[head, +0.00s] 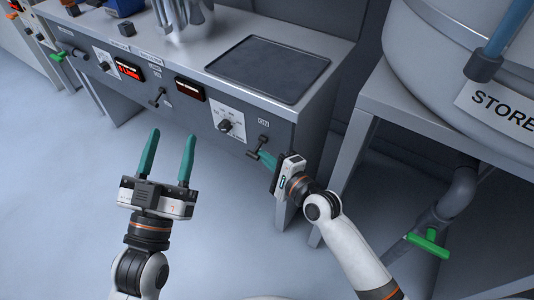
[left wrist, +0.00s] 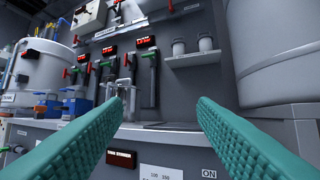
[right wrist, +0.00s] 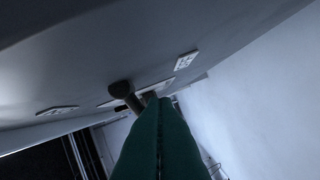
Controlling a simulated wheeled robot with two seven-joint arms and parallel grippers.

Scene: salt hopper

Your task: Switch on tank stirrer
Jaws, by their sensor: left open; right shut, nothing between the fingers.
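The tank stirrer's dark display (head: 190,89) is on the bench front; its name shows in the left wrist view (left wrist: 122,159). To its lower right are a dial (head: 225,125) and a dark switch lever (head: 260,141) below an ON label (head: 263,121). My right gripper (head: 264,158) is shut and empty, its fingertips beside the lever. In the right wrist view, the lever's round end (right wrist: 121,89) is just left of the shut fingertips (right wrist: 165,102); contact is unclear. My left gripper (head: 171,140) is open and empty in front of the bench.
A flat dark tray (head: 268,68) is on the bench top. A second lever (head: 157,97) and a lit red display (head: 129,69) are farther left on the front. A large tank (head: 455,45) and a green valve handle (head: 428,243) are at the right. The floor at left is clear.

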